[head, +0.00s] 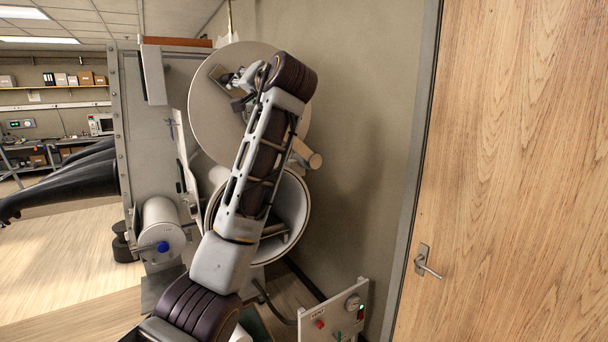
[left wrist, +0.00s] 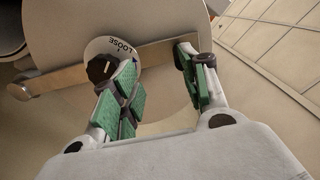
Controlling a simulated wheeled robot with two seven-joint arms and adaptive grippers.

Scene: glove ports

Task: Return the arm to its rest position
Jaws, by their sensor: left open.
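My left arm (head: 255,170) is raised in front of a round grey door (head: 207,125), bent at the wrist near the door's upper part. My left gripper (head: 240,80) is small and partly hidden in the head view. In the left wrist view the left gripper (left wrist: 157,75) is open, with green pads and nothing held. A flat bar handle (left wrist: 70,78) on the door (left wrist: 165,18) runs behind the fingers, beside a dial marked LOOSE (left wrist: 112,46). I cannot tell whether a finger touches the bar. My right gripper is not in view.
Below the round door is an open cylindrical port (head: 293,205). The metal glove box (head: 150,125) stands left, with black gloves (head: 75,180) sticking out. A control panel (head: 335,318) is low in front. A wooden door (head: 520,150) fills the right; bare wall (head: 360,130) lies between.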

